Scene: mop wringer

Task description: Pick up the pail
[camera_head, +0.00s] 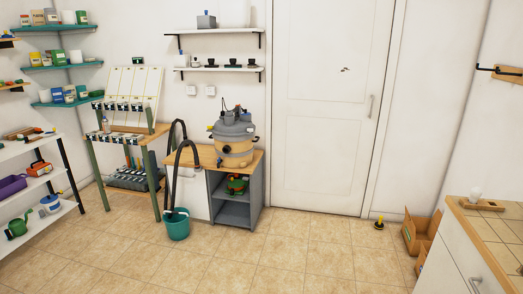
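A teal pail (177,225) stands upright on the tiled floor, left of centre, in front of a low cabinet with a wooden top. A dark curved hose (174,165) comes down to the pail's rim; I cannot tell whether its end is inside. The pail's contents and handle are too small to make out. Neither of my grippers shows in the head view.
A grey vacuum-like machine (233,138) stands on the low cabinet (250,195). A wooden rack (150,165) is left of the pail, white shelves (45,150) farther left. Cardboard boxes (420,229) and a counter (466,250) are at right. The middle floor is clear.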

